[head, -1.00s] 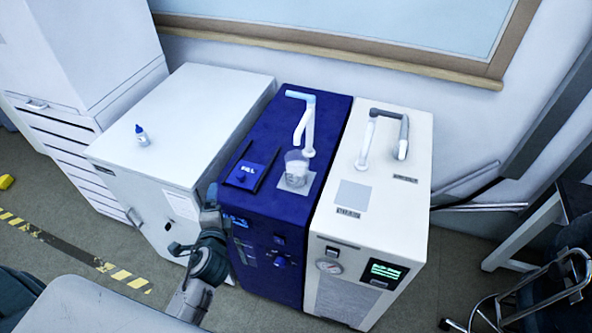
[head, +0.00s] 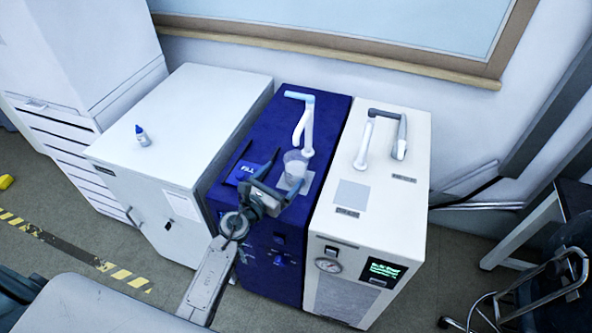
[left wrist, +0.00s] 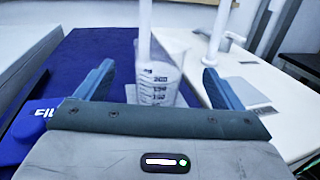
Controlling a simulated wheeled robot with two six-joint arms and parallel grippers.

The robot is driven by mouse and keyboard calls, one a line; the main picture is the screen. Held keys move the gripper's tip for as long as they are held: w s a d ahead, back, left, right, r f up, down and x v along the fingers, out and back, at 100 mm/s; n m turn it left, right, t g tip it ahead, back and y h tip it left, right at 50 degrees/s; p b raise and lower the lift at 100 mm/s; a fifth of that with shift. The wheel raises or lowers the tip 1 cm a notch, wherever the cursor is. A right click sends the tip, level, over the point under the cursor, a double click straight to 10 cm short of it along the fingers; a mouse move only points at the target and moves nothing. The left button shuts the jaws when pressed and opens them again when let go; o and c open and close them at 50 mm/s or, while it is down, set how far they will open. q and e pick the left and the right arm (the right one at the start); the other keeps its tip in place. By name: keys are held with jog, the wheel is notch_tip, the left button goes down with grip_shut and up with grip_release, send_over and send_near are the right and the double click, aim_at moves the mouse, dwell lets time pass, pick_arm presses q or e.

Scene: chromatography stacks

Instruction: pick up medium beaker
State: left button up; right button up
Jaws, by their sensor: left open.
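The medium beaker (head: 295,164) is a clear cup standing upright on a light square pad on top of the blue machine (head: 262,125), under a white dispenser arm. In the left wrist view the beaker (left wrist: 160,86) shows printed volume marks and stands between the two spread fingers, a little beyond them. My left gripper (head: 286,175) is open and empty, at the front of the blue machine's top, pointing at the beaker. It also shows in the left wrist view (left wrist: 158,74). The beaker's lower part is partly hidden by the gripper. My right gripper is not in view.
A white machine (head: 400,215) with a dispenser arm (head: 366,140) stands to the right. A white cabinet (head: 190,115) with a small blue-capped bottle (head: 142,136) stands to the left. A dark blue tray marked FILL (head: 246,172) lies left of the beaker.

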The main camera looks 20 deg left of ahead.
aim_at(302, 157)
pick_arm(q)
jog(key=x, duration=0.7)
jog(key=shift+w+d+f, duration=0.1)
jog(key=shift+w+f, duration=0.2)
jog(key=shift+f, duration=0.1)
jog(key=shift+s+r, duration=0.1)
jog(key=shift+c, duration=0.7)
jog(key=c, duration=1.1)
